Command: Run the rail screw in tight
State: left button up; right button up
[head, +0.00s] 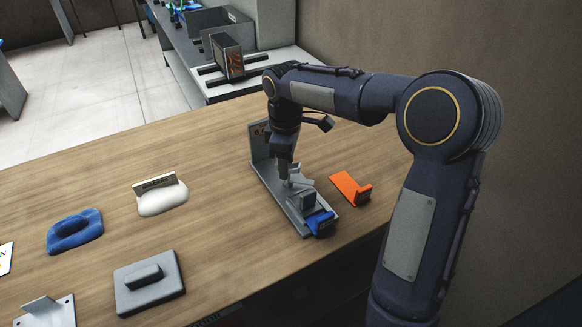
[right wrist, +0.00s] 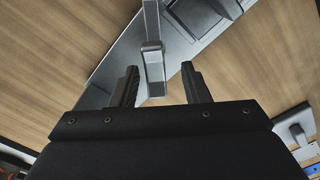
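A grey rail fixture (head: 293,222) with an upright end plate lies on the wooden table, and its flat base also shows in the right wrist view (right wrist: 93,97). A grey block (head: 302,199) sits on it, and a blue piece (head: 320,223) is at its near end. My right gripper (head: 284,178) points down over the rail. In the right wrist view its black fingers (right wrist: 160,84) stand apart, with a slim grey bar (right wrist: 152,60) between them. The fingers do not visibly close on the bar. I cannot clearly make out the rail screw itself. My left gripper is not in view.
An orange bracket (head: 350,188) lies right of the rail. Left on the table are a blue moulded piece (head: 75,232), a white stand with a label (head: 160,196) and a grey block on a plate (head: 150,285). The table between these and the rail is clear.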

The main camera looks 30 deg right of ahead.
jog(key=shift+d, duration=0.1)
notch_tip(320, 180, up, 4)
jog(key=p, duration=0.3)
jog(key=shift+f+p, duration=0.2)
jog(key=shift+p, duration=0.15)
jog(key=shift+f, duration=0.1)
jog(key=n, duration=0.9)
jog(key=shift+n, duration=0.3)
